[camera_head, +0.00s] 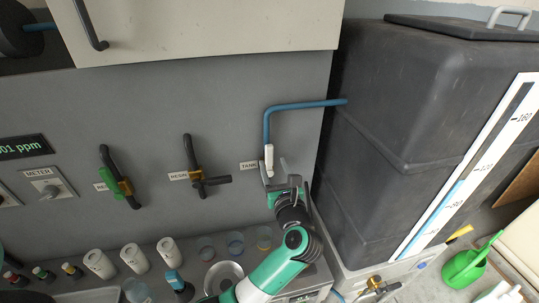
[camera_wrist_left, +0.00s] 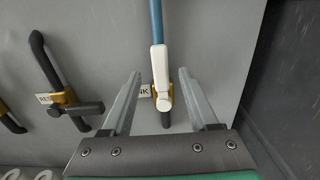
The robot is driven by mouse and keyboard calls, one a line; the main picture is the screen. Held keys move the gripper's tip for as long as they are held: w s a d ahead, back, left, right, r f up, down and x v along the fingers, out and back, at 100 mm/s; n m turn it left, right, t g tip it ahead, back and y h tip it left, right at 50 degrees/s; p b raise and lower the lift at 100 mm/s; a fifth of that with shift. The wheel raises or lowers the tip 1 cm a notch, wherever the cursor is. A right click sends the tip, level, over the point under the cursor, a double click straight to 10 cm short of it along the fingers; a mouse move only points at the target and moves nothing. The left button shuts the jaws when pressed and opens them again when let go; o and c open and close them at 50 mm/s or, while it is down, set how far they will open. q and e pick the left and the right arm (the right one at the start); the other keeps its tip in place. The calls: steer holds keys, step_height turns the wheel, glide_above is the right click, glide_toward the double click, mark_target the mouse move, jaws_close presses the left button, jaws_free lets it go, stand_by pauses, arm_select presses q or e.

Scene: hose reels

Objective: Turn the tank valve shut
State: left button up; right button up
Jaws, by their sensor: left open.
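The tank valve (camera_head: 269,157) has a white lever handle and sits on the grey panel beside the TANK label (camera_head: 250,165), below a blue pipe (camera_head: 267,125). In the left wrist view the white lever (camera_wrist_left: 158,68) lies in line with the pipe, over a brass body (camera_wrist_left: 163,97). My left gripper (camera_head: 279,170) is at the valve in the head view. In the wrist view its two fingers (camera_wrist_left: 157,90) are spread, one on each side of the valve, with gaps showing. The lower valve is partly hidden by the gripper in the head view. My right gripper is not seen.
A resin valve (camera_head: 195,172) with a dark handle and a green-handled valve (camera_head: 118,184) are left of the tank valve. The large dark tank (camera_head: 400,110) stands close on the right. White cups (camera_head: 134,257) and small dishes stand on the ledge below.

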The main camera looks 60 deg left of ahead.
mark_target(270, 156)
arm_select(q)
steer(key=x, duration=0.6)
jaws_close()
stand_by(1.2)
